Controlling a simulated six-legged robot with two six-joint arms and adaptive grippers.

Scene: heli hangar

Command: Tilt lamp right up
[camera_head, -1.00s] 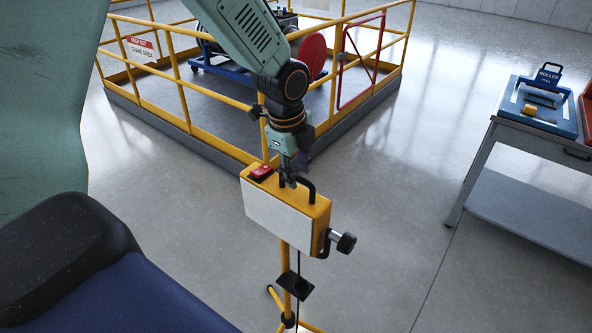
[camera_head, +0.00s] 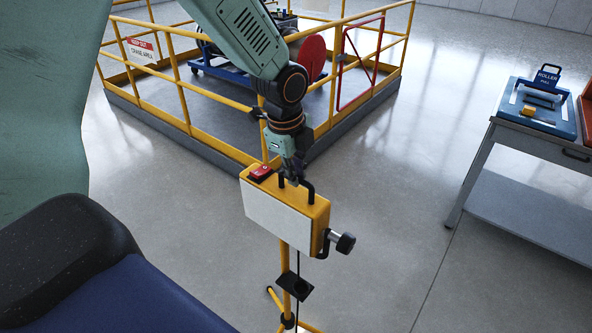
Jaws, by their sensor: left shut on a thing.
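The lamp (camera_head: 279,219) is a yellow box with a white front panel, on a yellow tripod stand (camera_head: 286,262). A red switch (camera_head: 261,173) and a black handle (camera_head: 310,190) are on its top, and a black knob (camera_head: 345,242) is on its right side. The white panel faces toward me and a little down-left. My left gripper (camera_head: 292,178) is above the lamp's top, shut on the black handle; its fingertips are small and partly hidden. My right gripper is not in view.
A yellow railing (camera_head: 180,92) with a grey base encloses machinery behind the lamp. A metal table (camera_head: 535,140) at the right holds a blue tray (camera_head: 540,106). The grey floor (camera_head: 400,200) between lamp and table is clear.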

